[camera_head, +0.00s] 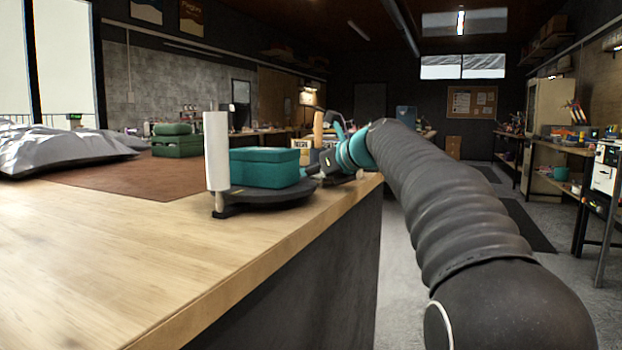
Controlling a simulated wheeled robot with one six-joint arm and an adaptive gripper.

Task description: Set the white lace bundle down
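I cannot make out a white lace bundle in this view. My gripper (325,168) is at the end of my dark ribbed arm, low over the workbench's right edge, just right of a teal box (265,168). Its fingers are small and dark, partly lost against the things around them. I cannot tell whether they are open or shut, or whether they hold anything. The teal box rests on a round black tray (262,198). A white upright cylinder (216,150) stands on a black foot at the tray's left side.
The wooden workbench (120,255) has clear room at the front left. A brown mat (135,180) lies behind, with a green case (176,145) beyond it. A crumpled grey sheet (60,150) covers something at left. A wooden handle (318,128) rises behind my gripper.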

